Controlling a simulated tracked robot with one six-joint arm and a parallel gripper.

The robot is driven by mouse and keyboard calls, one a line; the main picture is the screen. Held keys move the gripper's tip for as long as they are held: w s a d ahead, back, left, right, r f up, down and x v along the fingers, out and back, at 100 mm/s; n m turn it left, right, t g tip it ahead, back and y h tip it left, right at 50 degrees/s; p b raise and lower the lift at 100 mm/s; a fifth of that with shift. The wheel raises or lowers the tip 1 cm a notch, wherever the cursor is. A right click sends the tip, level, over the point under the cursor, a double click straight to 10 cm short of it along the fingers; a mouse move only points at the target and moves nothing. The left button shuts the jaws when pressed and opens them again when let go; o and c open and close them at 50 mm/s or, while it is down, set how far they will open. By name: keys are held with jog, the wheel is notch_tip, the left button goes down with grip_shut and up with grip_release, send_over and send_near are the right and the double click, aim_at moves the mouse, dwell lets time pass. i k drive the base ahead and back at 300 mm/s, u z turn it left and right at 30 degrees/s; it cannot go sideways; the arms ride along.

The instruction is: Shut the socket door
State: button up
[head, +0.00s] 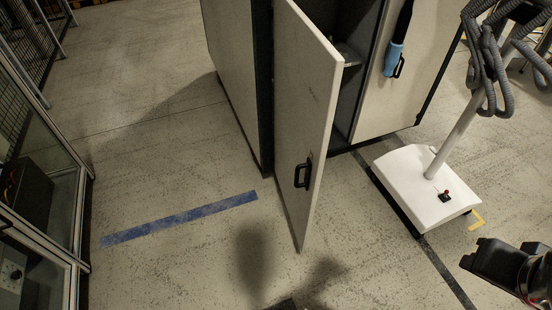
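A pale cabinet door (300,120) stands swung open toward me, seen at a steep angle. It has a black handle (303,172) low on its face. It is the only open door in view, and I take it as the socket door, though no socket shows. The dark cabinet inside (346,90) shows to its right, with part of a shelf. My gripper (480,258) is at the lower right, dark and cut by the frame edge, well apart from the door. Its fingers are too dark to tell open from shut.
A shut cabinet door (425,70) is right of the opening, with a blue and black tool (394,58) in front. A white base (415,185) with a pole and grey hoses (488,75) stands right. A glazed frame (45,150) stands left. Floor with blue tape (180,218) is clear.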

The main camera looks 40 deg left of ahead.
aim_at(308, 70)
jog(key=z, duration=0.1)
jog(key=k, duration=0.15)
jog(key=u, duration=1.4)
jog(key=i, duration=1)
jog(key=k, duration=0.5)
jog(key=u, duration=0.05)
